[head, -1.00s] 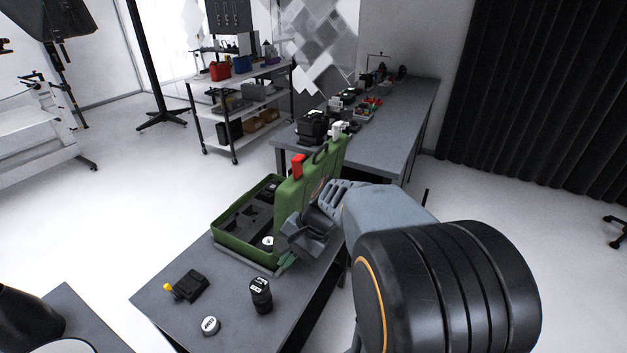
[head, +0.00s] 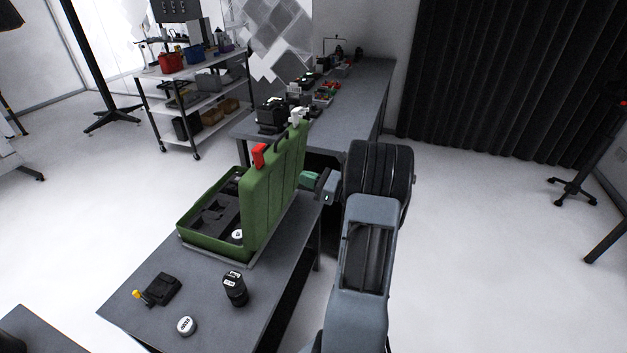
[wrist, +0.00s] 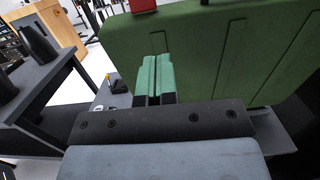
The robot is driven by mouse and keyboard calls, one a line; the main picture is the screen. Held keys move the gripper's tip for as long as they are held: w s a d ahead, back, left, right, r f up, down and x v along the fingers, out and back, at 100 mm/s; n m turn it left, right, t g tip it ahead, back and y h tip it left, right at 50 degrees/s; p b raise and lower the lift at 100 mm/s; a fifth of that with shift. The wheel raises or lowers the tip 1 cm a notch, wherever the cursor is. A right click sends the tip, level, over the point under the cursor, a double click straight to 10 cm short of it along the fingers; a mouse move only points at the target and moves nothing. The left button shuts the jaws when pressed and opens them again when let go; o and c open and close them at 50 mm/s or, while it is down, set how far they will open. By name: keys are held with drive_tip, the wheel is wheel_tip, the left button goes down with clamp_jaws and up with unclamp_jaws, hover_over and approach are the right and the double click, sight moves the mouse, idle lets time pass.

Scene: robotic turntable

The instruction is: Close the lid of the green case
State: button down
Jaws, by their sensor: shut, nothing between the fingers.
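The green case (head: 199,248) sits on a grey table with its lid (head: 272,190) standing upright on the right side. A red latch (head: 259,155) and a dark handle show at the lid's top edge. The case's open bottom holds black inserts and a white round piece. My gripper (head: 304,180) is on the outer, right side of the lid, its green fingertips close to the lid face. In the wrist view, the shut, empty green fingers (wrist: 155,75) point at the outer face of the lid (wrist: 215,55). I cannot tell whether they touch it.
On the near part of the table (head: 205,290) are a black device with a yellow knob (head: 158,290), a black cylinder (head: 235,288) and a white round piece (head: 186,326). A long bench (head: 350,95) and a shelf cart (head: 190,95) stand behind.

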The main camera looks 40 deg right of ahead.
sight(272, 166)
drive_tip(key=p+x, duration=0.1)
drive_tip(key=x, duration=0.7)
drive_tip(key=shift+w+a+p, duration=0.25)
drive_tip(key=shift+w+p, duration=0.05)
drive_tip(key=shift+r, duration=0.15)
